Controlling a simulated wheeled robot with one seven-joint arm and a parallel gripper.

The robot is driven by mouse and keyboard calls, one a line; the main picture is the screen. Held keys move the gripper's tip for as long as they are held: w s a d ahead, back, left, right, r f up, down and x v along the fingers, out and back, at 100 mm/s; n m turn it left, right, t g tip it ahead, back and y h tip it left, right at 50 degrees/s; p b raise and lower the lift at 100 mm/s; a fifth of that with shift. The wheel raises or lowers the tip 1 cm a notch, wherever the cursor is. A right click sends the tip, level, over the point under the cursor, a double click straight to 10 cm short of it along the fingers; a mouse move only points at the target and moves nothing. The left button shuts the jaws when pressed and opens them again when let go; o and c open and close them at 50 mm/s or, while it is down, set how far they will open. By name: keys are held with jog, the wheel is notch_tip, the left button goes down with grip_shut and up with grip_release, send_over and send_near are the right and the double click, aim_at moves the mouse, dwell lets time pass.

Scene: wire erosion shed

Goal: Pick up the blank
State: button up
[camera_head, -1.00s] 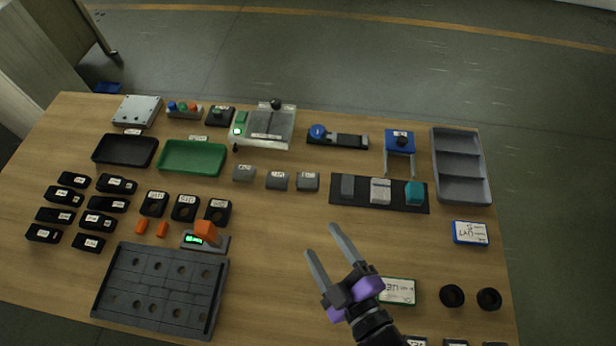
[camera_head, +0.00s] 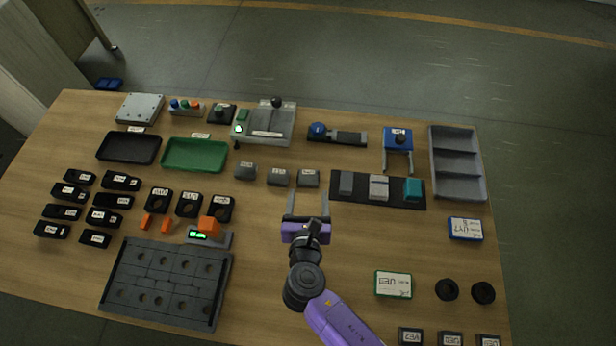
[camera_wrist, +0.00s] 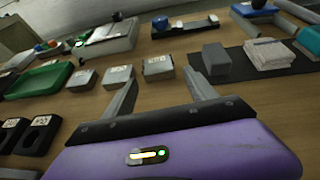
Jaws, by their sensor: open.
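Three small grey blocks with white labels stand in a row mid-table: the left one (camera_head: 245,171), the middle one (camera_head: 278,177) and the right one (camera_head: 308,178). I cannot tell from the labels which is the blank. My gripper (camera_head: 307,196) is open and empty, its fingers pointing at the right block from the near side. In the wrist view the right block (camera_wrist: 158,67) shows just beyond and between the fingertips (camera_wrist: 161,78). The middle block (camera_wrist: 117,76) and left block (camera_wrist: 82,80) stand to its left.
A green tray (camera_head: 195,156) and a machine with a black knob (camera_head: 276,103) stand behind. The wood ahead of the mat is clear.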

aim_at(308, 179)
jog(key=x, duration=0.6)
jog(key=shift+w+a, duration=0.1)
jog(key=shift+w, duration=0.35)
jog(key=shift+c, duration=0.4)
jog(key=shift+r, duration=0.15)
grip_shut()
